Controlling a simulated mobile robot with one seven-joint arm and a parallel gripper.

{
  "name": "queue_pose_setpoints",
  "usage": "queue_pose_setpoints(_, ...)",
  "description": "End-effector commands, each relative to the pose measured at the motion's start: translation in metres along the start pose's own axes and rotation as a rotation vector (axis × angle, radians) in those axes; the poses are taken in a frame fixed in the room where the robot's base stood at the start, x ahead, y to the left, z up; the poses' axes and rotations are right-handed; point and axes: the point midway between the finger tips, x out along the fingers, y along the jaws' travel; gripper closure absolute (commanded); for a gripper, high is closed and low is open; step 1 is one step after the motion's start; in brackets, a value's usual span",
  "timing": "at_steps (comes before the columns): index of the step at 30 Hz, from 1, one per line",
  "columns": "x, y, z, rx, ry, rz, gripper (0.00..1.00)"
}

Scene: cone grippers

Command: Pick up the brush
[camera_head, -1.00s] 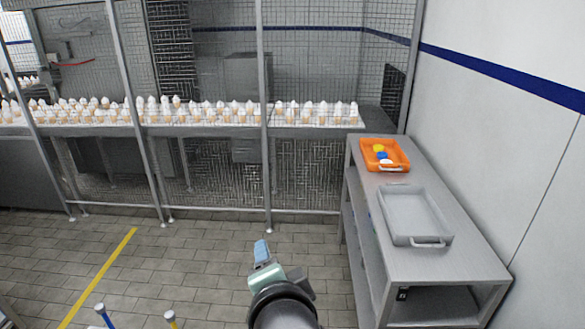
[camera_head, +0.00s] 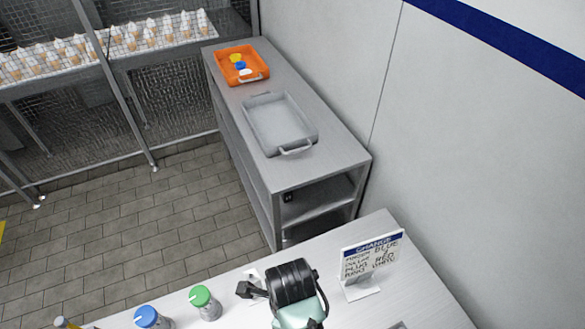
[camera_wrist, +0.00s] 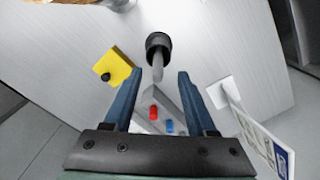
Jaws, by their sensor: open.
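No object is plainly recognisable as a brush. The likeliest one is a dark round-headed piece (camera_wrist: 157,42) with a grey stem, at the top centre of the wrist view. It lies between and just beyond the two blue fingertips of my gripper (camera_wrist: 158,76). The fingers are spread apart. I cannot tell how far above the piece they are, or whether they touch it. In the head view my dark wrist (camera_head: 292,282) is over the near table (camera_head: 240,305), and the fingers are hidden.
A yellow square (camera_wrist: 112,68) with a dark knob lies left of the fingers. Red (camera_wrist: 153,113) and blue (camera_wrist: 169,127) pieces show between them. A sign card (camera_head: 370,262) stands right; green-lidded (camera_head: 201,297) and blue-lidded (camera_head: 147,316) jars stand left. Behind are an orange tray (camera_head: 262,77) and grey tray (camera_head: 252,118).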

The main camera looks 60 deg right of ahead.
Motion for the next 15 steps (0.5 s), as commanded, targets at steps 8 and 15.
queue_pose_setpoints(8, 0.021, 0.002, -0.003, -0.002, 0.002, 0.002, 0.43)
queue_pose_setpoints(15, 0.054, 0.004, -0.005, -0.003, 0.000, 0.000, 0.43)
